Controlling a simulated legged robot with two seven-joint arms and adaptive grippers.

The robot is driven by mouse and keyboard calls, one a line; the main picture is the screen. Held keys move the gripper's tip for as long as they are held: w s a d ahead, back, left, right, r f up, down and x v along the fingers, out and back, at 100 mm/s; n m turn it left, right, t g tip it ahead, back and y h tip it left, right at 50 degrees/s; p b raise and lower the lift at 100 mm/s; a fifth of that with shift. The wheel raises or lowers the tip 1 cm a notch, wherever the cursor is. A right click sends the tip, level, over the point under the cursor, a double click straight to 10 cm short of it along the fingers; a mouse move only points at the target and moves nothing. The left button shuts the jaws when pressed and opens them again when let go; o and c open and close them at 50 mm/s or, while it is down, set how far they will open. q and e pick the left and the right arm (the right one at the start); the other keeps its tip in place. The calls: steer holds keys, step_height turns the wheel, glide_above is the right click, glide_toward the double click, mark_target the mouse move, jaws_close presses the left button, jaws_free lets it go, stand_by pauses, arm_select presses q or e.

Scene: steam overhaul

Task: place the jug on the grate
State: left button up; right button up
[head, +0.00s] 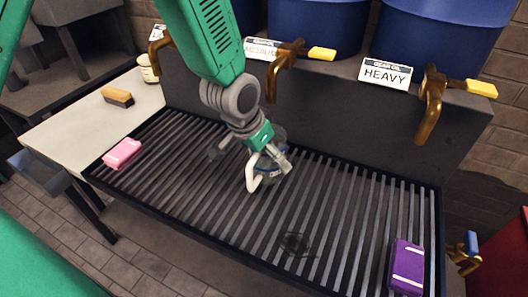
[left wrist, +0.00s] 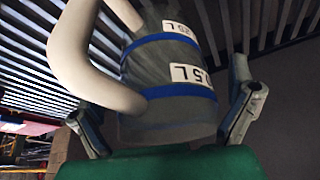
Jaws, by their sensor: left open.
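The jug (head: 271,166) is clear grey with a thick white handle (head: 253,177) and sits over the middle of the slatted grate (head: 330,215). In the left wrist view the jug (left wrist: 165,75) shows blue bands and white volume labels, with its handle towards the left. My left gripper (head: 256,152) is open at the jug, with one finger on each side of it. In the left wrist view gaps show between the fingers and the jug. The arm partly hides the jug in the head view, and its contact with the grate is unclear. My right gripper is out of view.
A pink block (head: 122,153) and a purple block (head: 407,266) lie on the grate's ends. Brass taps (head: 432,105) with yellow handles stick out behind, below blue drums (head: 437,40). A brush (head: 117,97) lies on the side table (head: 60,128). The front grate is mostly clear.

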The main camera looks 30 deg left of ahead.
arm_select(q)
steer(key=p+v, duration=0.3)
steer(key=v, duration=0.9)
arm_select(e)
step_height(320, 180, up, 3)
arm_select(q)
steer(key=shift+s+f, duration=0.1)
